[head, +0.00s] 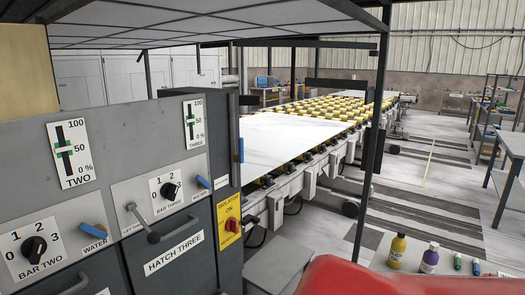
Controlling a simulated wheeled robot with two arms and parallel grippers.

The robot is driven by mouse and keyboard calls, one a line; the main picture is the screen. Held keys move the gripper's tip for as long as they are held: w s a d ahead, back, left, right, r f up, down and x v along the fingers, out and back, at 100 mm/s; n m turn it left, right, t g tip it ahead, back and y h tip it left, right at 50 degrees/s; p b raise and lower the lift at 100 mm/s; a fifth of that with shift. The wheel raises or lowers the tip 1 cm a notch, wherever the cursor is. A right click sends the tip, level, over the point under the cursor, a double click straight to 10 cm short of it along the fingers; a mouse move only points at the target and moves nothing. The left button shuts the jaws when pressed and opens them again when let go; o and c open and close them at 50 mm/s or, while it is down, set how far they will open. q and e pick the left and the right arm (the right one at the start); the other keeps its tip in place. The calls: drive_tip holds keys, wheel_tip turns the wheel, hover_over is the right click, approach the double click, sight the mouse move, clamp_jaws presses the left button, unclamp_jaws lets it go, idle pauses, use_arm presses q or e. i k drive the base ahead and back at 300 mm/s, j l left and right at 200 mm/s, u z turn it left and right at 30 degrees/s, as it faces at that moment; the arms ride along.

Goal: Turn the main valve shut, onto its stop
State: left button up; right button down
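I cannot tell for sure which part is the main valve; none in view is readably labelled so. A blue lever (240,150) stands upright at the right edge of the grey control cabinet (130,131). Two smaller blue handles marked water are on its front, one at lower left (93,230) and one farther right (204,182). Both lie slanted. Neither of my grippers is in view.
The cabinet also bears sliders, a bar two knob (34,247), a hatch three handle (173,230) and a yellow isolator plate (229,222). A white slab (285,135) lies on a conveyor behind. Bottles (429,258) stand at lower right.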

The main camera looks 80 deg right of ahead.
sight(238, 159)
drive_tip(key=z, duration=2.4)
